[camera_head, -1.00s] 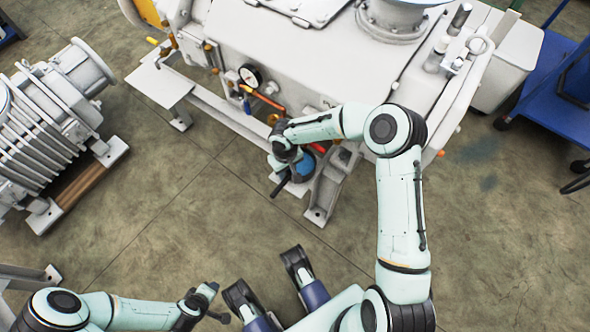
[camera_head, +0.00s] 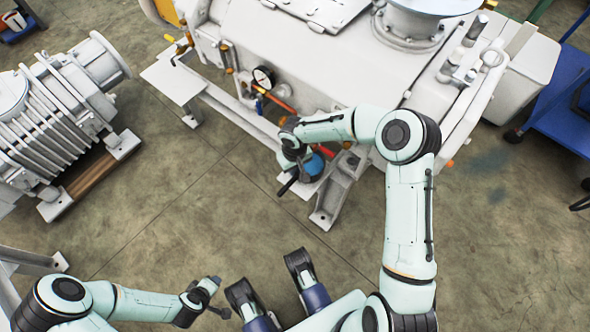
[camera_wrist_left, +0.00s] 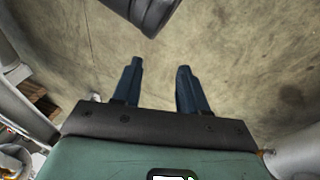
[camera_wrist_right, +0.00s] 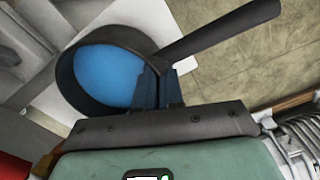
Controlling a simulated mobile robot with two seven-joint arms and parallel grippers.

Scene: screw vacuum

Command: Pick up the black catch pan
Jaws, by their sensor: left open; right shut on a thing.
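The black catch pan (camera_wrist_right: 108,103) has a round black rim, a blue inside and a long straight black handle (camera_wrist_right: 218,36). My right gripper (camera_wrist_right: 157,84) is shut on its rim near the handle. In the head view, the pan's blue inside (camera_head: 313,166) shows partly behind my right wrist, beside a grey foot of the white machine. Whether the pan touches what is under it cannot be told. My left gripper (camera_wrist_left: 159,68) is open and empty over the floor, low at the left in the head view (camera_head: 217,295).
The large white machine (camera_head: 330,75) fills the back, with a gauge (camera_head: 264,77) and coloured valves above the pan. Its grey foot (camera_head: 336,192) stands close to the pan. A finned pump (camera_head: 55,115) is at left, a blue cart (camera_head: 570,105) at right. The floor in front is clear.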

